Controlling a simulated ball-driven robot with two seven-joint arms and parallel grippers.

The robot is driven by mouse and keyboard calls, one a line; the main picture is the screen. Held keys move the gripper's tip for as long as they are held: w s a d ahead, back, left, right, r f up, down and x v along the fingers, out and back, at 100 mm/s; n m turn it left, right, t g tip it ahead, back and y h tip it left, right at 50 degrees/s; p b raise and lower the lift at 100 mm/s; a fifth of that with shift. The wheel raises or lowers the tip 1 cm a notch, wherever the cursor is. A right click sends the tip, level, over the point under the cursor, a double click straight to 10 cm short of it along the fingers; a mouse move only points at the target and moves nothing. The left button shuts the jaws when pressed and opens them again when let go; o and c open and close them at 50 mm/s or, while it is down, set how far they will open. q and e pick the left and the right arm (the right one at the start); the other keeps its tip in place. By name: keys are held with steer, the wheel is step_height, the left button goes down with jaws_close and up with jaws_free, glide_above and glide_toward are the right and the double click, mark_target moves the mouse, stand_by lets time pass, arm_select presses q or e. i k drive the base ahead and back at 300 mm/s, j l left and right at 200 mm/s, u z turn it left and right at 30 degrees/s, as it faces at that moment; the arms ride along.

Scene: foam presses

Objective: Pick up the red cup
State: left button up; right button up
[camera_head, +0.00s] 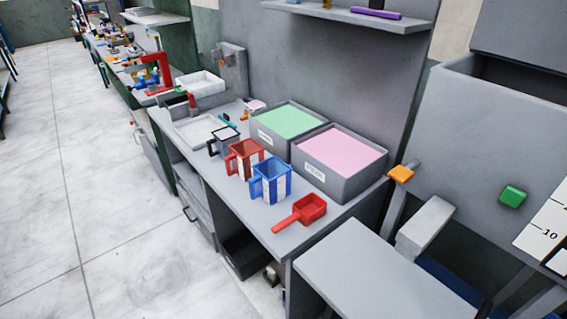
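The red cup (245,158) stands upright on the grey workbench (262,215). It is a square-sided measuring cup with a white label and a handle on its left side. It sits between a blue cup (271,181) at its front right and a dark grey cup (224,142) at its back left. A red scoop (303,212) lies nearer the bench's right end. Neither of my grippers shows in the head view.
Behind the cups stand a grey bin with green contents (286,121) and a grey bin with pink contents (340,154). White trays (196,130) are at the far left of the bench. A shelf (350,14) hangs above. The pale floor (95,200) at the left is clear.

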mark_target(245, 154)
steer(key=i+j+z, duration=0.15)
steer(key=z, duration=0.2)
steer(key=i+j+z, duration=0.1)
steer(key=j+z, duration=0.45)
steer(key=z, duration=0.2)
steer(key=i, duration=0.05)
